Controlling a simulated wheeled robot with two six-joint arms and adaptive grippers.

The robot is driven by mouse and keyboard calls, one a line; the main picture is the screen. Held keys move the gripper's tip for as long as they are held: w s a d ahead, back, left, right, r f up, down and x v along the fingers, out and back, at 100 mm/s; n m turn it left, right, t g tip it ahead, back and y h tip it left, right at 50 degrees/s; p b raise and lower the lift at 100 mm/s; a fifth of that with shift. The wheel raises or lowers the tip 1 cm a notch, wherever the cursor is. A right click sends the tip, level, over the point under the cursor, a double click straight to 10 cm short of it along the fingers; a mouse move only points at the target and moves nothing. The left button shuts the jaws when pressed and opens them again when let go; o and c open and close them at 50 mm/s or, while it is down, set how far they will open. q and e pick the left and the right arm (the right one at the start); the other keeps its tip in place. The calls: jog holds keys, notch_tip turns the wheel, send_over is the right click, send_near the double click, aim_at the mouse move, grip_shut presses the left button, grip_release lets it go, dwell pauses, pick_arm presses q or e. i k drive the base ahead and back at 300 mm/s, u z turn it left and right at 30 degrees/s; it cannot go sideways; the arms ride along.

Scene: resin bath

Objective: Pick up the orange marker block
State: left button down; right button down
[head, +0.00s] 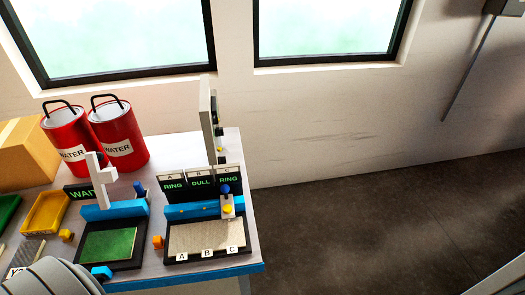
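A small orange block (158,242) stands on the table between the green-topped station and the station lettered A, B and C. A second small yellow-orange block (67,235) lies further left, beside the yellow tray. Neither of my grippers shows in the head view. A rounded grey part at the bottom left covers some of the table.
The table (147,268) holds a green-topped station (108,243), a lettered station (207,237), a blue block (102,271) and a yellow tray (46,212). Two red water buckets (118,135) and a cardboard box (24,155) stand behind. Open floor lies right of the table.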

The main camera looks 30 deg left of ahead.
aim_at(159, 243)
jog(key=u, duration=2.05)
